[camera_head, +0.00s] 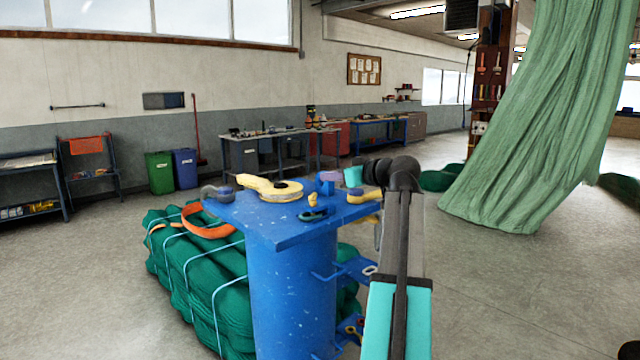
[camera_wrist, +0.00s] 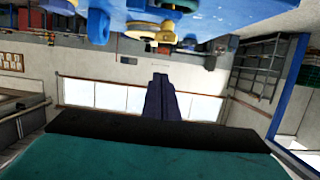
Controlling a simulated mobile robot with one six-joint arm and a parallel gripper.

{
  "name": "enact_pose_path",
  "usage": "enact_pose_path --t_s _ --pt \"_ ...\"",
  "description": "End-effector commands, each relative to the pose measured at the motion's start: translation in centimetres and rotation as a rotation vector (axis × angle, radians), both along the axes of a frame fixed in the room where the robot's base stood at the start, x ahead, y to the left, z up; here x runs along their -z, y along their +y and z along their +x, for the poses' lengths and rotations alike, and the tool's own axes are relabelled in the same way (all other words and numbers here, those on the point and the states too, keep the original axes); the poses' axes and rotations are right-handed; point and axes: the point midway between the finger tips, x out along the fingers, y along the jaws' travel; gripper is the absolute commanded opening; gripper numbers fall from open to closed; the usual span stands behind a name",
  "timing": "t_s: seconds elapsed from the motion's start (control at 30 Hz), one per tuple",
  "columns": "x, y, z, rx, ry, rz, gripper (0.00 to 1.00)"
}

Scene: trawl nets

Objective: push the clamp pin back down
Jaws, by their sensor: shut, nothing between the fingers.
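A blue post (camera_head: 290,285) with a flat blue top plate (camera_head: 262,220) carries several small fittings. A yellow hook-shaped piece (camera_head: 268,187) lies on the plate, and a blue block with a purplish top (camera_head: 328,182) stands near its right corner. I cannot tell which fitting is the clamp pin. In the wrist view, the blue plate (camera_wrist: 225,18) and yellow and grey fittings (camera_wrist: 150,30) hang along the top edge. My gripper (camera_wrist: 160,78) is shut and empty, its dark fingers below those fittings in the picture, apart from them. The fingers are not clear in the head view.
A grey shackle (camera_head: 217,193) sits at the plate's left corner. Green bundled netting (camera_head: 205,275) with an orange strap (camera_head: 208,222) lies behind the post. A green net (camera_head: 540,120) hangs at right. Workbenches (camera_head: 270,150) stand along the far wall. Open floor lies right of the post.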

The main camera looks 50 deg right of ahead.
Motion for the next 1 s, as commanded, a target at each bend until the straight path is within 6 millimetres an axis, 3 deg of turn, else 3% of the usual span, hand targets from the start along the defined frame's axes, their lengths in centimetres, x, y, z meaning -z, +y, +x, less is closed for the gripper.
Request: enact_pose_path --t_s 0.2,0.4,1.0 --pt "-0.6 0.4 -3.3 0.000 0.000 0.000 0.00" --pt "-1.2 0.6 -5.0 -0.002 0.000 0.000 0.00" --pt "-1.4 0.7 -5.2 -0.005 0.000 0.000 0.00"
